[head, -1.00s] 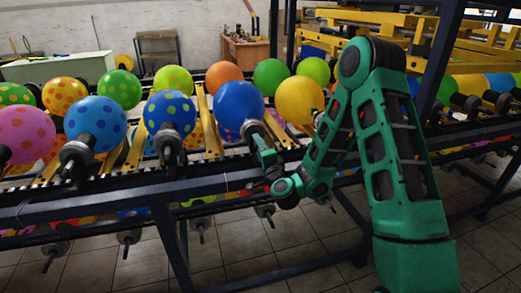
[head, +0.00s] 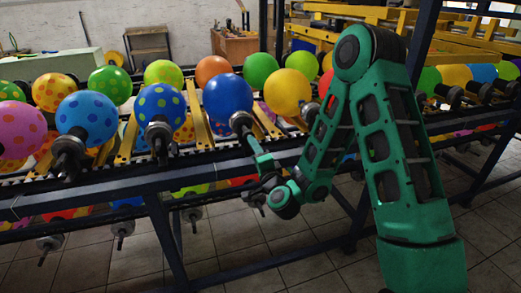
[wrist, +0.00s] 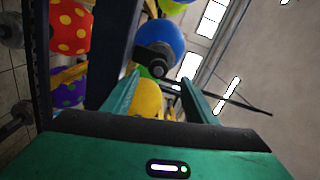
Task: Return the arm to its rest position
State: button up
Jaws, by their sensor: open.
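My green arm bends down at the right of the head view. My gripper (head: 261,160) is at its lower end, in front of the rack's front rail. In the wrist view my gripper (wrist: 158,98) shows its two fingers apart, with nothing held. The plain blue balloon (head: 228,95) sits on a grey holder (head: 241,121) whose rod points toward my gripper. In the wrist view the blue balloon (wrist: 160,38) and its holder (wrist: 156,58) lie beyond the fingertips. Whether a finger touches the rod is too small to tell.
The dark metal rack (head: 130,190) carries rows of plain and spotted balloons, including a yellow balloon (head: 288,92) close to my arm. A dark upright post (head: 418,45) stands just behind my arm. Tiled floor (head: 300,262) is open in front of the rack.

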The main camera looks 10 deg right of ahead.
jog(key=shift+s+d, duration=0.25)
jog(key=shift+s, duration=0.2)
jog(key=s+d+r+n+g+h, duration=0.1)
jog(key=s+d+n+g+h, duration=0.1)
jog(key=s+d+n+g, duration=1.35)
jog(key=s+d+r+m+g, duration=0.1)
jog(key=s+d+r+m, duration=0.1)
jog(key=s, duration=1.2)
jog(key=s+d+r+m+g, duration=0.1)
jog(key=s+d+m, duration=0.4)
jog(key=s, duration=0.9)
jog(key=shift+d+r+g+y, duration=0.3)
jog(key=shift+d+r+g, duration=0.05)
jog(key=shift+d+r, duration=0.35)
